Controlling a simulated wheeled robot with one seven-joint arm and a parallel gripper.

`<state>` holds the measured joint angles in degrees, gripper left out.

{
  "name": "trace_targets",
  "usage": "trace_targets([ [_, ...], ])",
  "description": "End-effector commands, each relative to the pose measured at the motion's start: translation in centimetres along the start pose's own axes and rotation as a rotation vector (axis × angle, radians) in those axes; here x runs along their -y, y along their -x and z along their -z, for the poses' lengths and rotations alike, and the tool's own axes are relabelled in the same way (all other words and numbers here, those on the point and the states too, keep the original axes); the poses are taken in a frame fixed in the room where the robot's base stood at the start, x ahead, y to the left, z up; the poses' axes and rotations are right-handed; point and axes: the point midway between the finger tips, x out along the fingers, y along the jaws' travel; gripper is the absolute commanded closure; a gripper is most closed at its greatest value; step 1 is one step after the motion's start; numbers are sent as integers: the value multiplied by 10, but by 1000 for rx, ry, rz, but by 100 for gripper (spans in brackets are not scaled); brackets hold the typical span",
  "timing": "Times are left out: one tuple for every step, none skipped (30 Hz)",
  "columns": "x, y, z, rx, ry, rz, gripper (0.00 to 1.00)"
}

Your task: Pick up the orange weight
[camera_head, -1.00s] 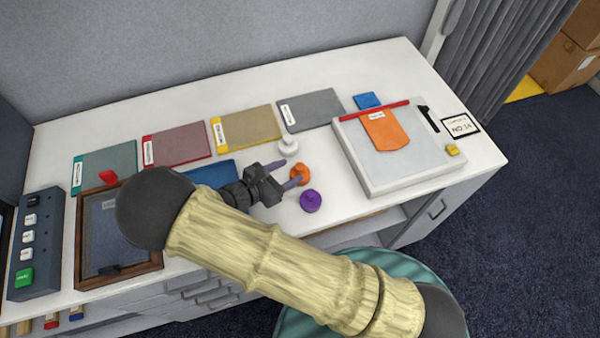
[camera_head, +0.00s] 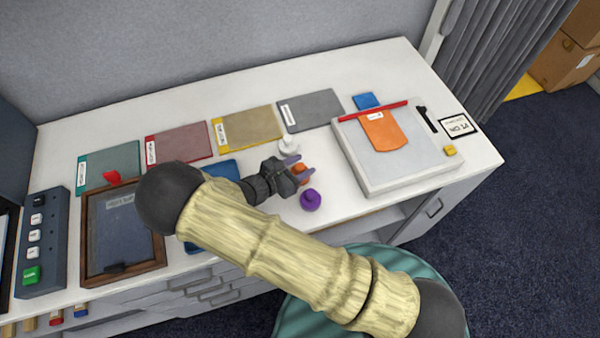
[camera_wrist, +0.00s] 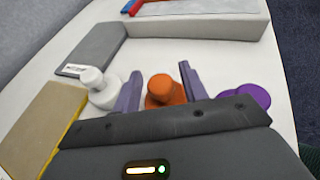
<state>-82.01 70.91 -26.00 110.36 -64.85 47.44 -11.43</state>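The orange weight (camera_wrist: 161,92) stands on the white table between the two purple-grey fingers of my gripper (camera_wrist: 160,88) in the wrist view. In the head view the orange weight (camera_head: 301,171) is partly hidden by my gripper (camera_head: 298,165). A white weight (camera_wrist: 98,85) stands just left of the left finger, and also shows in the head view (camera_head: 288,146). A purple weight (camera_wrist: 255,94) lies right of the right finger, and also in the head view (camera_head: 310,199).
A grey box (camera_head: 385,165) with an orange tag (camera_head: 383,131) stands to the right. Coloured folders, including a yellow one (camera_head: 247,128) and a grey one (camera_head: 309,110), lie along the back. A wooden-framed tray (camera_head: 158,246) is at the left.

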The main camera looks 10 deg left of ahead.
Motion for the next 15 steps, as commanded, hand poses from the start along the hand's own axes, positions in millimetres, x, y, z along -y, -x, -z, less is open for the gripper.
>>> trace_targets([
  [0,0,0,0,0,0,68],
  [0,0,0,0,0,0,74],
  [0,0,0,0,0,0,82],
  [0,0,0,0,0,0,88],
  [0,0,0,0,0,0,93],
  [0,0,0,0,0,0,100],
  [0,0,0,0,0,0,100],
  [0,0,0,0,0,0,100],
  [0,0,0,0,0,0,100],
  [0,0,-2,3,-1,0,100],
  [0,0,-2,3,-1,0,100],
  [0,0,-2,3,-1,0,100],
  [0,0,-2,3,-1,0,100],
  [0,0,-2,3,-1,0,100],
  [0,0,-2,3,-1,0,100],
])
